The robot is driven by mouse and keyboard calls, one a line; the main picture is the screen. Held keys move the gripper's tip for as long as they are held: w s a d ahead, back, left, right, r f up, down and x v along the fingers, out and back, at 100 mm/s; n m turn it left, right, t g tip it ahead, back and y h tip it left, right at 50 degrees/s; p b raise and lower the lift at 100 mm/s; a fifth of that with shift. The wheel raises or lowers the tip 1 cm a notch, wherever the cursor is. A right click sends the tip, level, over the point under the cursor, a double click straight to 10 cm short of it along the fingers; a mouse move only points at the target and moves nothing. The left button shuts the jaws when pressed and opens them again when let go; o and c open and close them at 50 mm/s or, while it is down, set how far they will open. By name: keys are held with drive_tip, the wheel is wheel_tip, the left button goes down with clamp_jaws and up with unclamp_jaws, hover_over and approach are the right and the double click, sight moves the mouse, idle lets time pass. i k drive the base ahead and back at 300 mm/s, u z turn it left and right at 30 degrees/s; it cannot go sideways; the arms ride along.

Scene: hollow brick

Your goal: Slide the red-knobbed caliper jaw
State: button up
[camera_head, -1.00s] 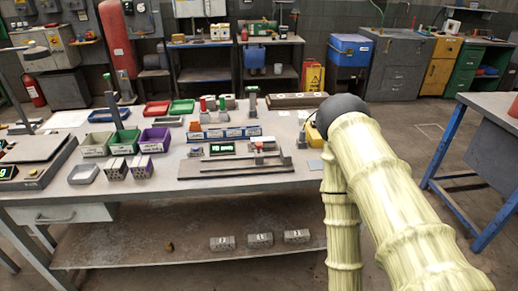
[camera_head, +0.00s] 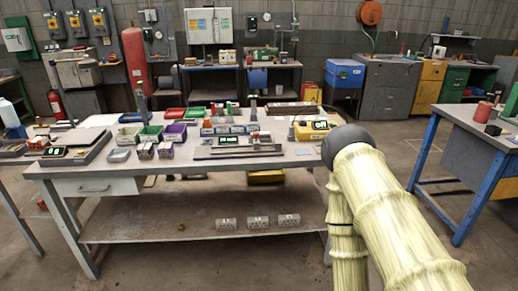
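The caliper (camera_head: 238,152) lies along the front part of the workbench, a long grey bar on a flat base. A green-lit display (camera_head: 228,140) stands at it; its digits are too small to read. A small red knob (camera_head: 256,135) shows just right of the display, above the bar. The jaw under it is too small to make out clearly. My arm rises at the right, in front of the bench's right end, and ends in view at a dark rounded joint. My gripper is not in view.
The workbench (camera_head: 290,165) also bears red, green and purple bins (camera_head: 174,133), small hollow blocks (camera_head: 165,150) and a yellow device (camera_head: 312,131). Several grey blocks (camera_head: 258,222) sit on its lower shelf. A blue-legged table (camera_head: 478,140) stands at right. Open floor lies between.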

sight(256, 141)
drive_tip(key=z, duration=1.05)
drive_tip(key=i, duration=0.45)
drive_tip(key=u, duration=0.25)
